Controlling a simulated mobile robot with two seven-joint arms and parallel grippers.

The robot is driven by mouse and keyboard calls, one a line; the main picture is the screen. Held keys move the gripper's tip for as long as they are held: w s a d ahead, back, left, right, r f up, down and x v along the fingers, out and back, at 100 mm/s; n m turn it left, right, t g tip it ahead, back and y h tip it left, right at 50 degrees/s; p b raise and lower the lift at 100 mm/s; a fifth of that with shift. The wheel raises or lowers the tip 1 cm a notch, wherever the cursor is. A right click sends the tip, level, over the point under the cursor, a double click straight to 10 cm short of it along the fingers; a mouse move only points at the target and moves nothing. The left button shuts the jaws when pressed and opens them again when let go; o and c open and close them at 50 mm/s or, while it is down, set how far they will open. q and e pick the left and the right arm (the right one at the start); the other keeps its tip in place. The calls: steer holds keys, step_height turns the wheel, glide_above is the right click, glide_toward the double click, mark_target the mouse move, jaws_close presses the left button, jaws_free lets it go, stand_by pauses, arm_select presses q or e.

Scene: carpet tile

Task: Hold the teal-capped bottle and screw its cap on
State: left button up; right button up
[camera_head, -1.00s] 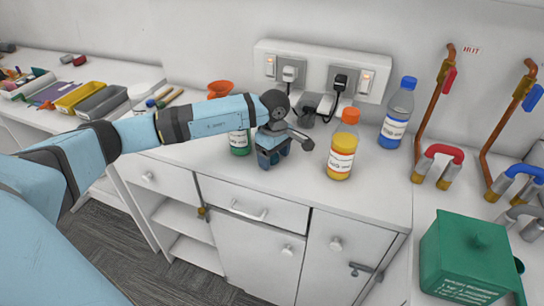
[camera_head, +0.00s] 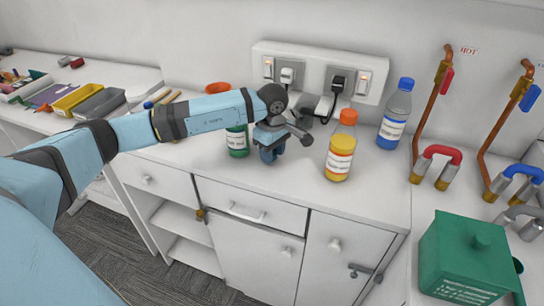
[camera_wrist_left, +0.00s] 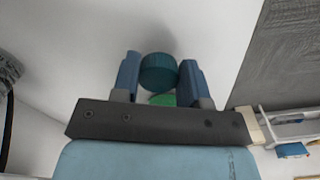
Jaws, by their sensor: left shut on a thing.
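My left gripper (camera_head: 268,154) points down just above the counter, right of a bottle with green contents and a white label (camera_head: 237,141). My arm hides the top of that bottle, so I cannot tell whether it bears a cap. In the left wrist view, the gripper's two blue fingers (camera_wrist_left: 160,82) are shut on a round teal cap (camera_wrist_left: 158,71). A bright green patch (camera_wrist_left: 162,99) shows just below the cap; what it belongs to is unclear. My right gripper is in neither view.
An orange-capped bottle with yellow contents (camera_head: 340,158) stands right of the gripper, and a blue-capped bottle (camera_head: 395,115) farther right. Sockets with plugs (camera_head: 318,72) are on the wall behind. A green box (camera_head: 462,262) stands at front right. The front counter strip is bare.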

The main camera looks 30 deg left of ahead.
arm_select(q)
step_height(320, 180, up, 18)
steer(key=shift+b, duration=0.4)
